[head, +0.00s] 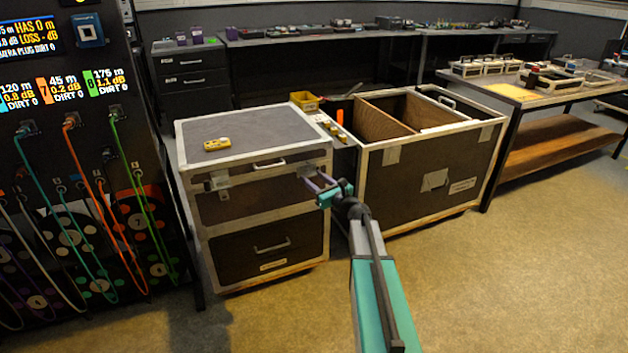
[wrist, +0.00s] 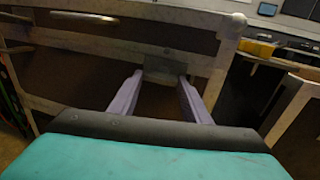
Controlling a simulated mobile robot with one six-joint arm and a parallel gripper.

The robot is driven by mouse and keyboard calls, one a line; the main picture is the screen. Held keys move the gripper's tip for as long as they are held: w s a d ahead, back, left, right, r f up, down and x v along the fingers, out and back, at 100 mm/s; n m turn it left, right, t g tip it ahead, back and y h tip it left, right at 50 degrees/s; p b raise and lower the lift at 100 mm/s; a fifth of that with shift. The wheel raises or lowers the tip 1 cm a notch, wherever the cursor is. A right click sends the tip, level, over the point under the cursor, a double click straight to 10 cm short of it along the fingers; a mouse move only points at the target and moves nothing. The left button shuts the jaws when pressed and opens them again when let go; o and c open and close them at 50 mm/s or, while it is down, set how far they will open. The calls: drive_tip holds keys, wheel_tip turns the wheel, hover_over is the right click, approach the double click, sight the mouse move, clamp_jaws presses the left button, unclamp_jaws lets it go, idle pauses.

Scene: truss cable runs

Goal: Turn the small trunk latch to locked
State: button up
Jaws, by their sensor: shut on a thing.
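The small trunk (head: 262,205) is a brown case with pale metal edging and a grey lid top. It stands left of centre in the head view, lid down. A metal latch sits at the right of its front seam; in the wrist view it is a grey plate (wrist: 166,66). My gripper (head: 313,181) reaches this right-hand latch. In the wrist view its two purple fingers (wrist: 160,78) are at the two sides of the latch, shut on it. The part between the fingertips is small and dim, so the latch's turn angle cannot be told. Another latch (head: 219,182) is at the front left.
A yellow device (head: 217,144) lies on the trunk's top. A larger open trunk (head: 425,175) stands close on the right, with a yellow bin (head: 304,101) behind. A cable rack (head: 75,190) is at the left. The floor (head: 500,275) in front is clear.

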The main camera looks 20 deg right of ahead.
drive_tip(key=shift+n, duration=0.3)
drive_tip(key=shift+r+n+g+h+b, duration=0.1)
drive_tip(key=shift+n+g+h+b, duration=0.35)
drive_tip(key=shift+n+b, duration=1.5)
drive_tip(key=shift+r+n+g+h+b, duration=0.15)
drive_tip(key=shift+n+h+b, duration=0.65)
drive_tip(key=shift+n, duration=2.25)
drive_tip(key=shift+r+n+g+h+b, duration=0.1)
drive_tip(key=shift+n+g+h+b, duration=0.35)
drive_tip(key=shift+n+b, duration=1.55)
drive_tip(key=shift+n+p, duration=0.45)
drive_tip(key=shift+n, duration=0.15)
drive_tip(key=o, duration=0.8)
drive_tip(key=shift+c, duration=0.2)
drive_tip(key=shift+s+a, duration=0.1)
